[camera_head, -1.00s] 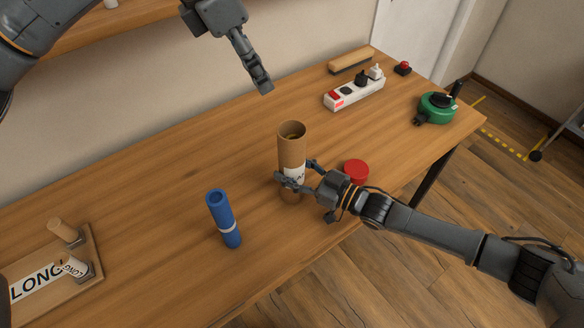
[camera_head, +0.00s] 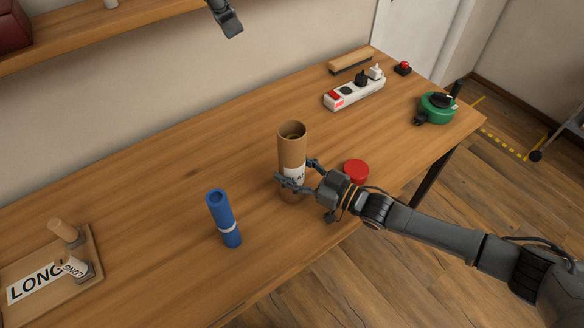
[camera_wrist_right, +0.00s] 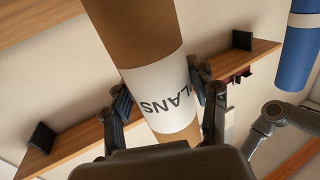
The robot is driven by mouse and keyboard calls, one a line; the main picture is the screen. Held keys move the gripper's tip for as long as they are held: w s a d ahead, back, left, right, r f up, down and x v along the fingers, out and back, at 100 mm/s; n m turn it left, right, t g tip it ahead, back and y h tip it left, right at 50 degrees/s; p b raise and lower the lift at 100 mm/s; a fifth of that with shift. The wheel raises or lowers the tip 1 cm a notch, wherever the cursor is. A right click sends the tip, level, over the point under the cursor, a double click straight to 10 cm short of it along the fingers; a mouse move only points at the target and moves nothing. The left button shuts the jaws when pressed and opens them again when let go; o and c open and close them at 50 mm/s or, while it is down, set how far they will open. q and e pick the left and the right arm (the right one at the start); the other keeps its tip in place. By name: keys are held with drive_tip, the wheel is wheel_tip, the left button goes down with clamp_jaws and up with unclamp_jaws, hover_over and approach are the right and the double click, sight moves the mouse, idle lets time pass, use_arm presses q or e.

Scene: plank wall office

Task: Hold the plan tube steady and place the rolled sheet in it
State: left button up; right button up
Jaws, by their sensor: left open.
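The brown plan tube (camera_head: 292,150) with a white label stands upright on the table, its open mouth facing up. Something darker shows inside the mouth, but I cannot tell what it is. My right gripper (camera_head: 302,182) has its fingers on both sides of the tube's lower part, touching it; in the right wrist view the tube (camera_wrist_right: 155,60) sits between the fingertips (camera_wrist_right: 160,95). A blue roll (camera_head: 222,215) with a white band stands upright and apart, left of the tube; it also shows in the right wrist view (camera_wrist_right: 298,50). My left gripper (camera_head: 228,22) is open and empty near the top edge.
A red cap (camera_head: 356,171) lies right of the tube. A wooden stand (camera_head: 35,278) with a LONG label and short pegs is at the left. A power strip (camera_head: 354,92), a green reel (camera_head: 436,108) and a red button (camera_head: 403,68) are farther back.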

drive_tip(key=shift+o, duration=1.1)
drive_tip(key=shift+d, duration=0.1)
drive_tip(key=v, duration=1.1)
drive_tip(key=shift+s+d, duration=0.2)
drive_tip(key=shift+d, duration=0.15)
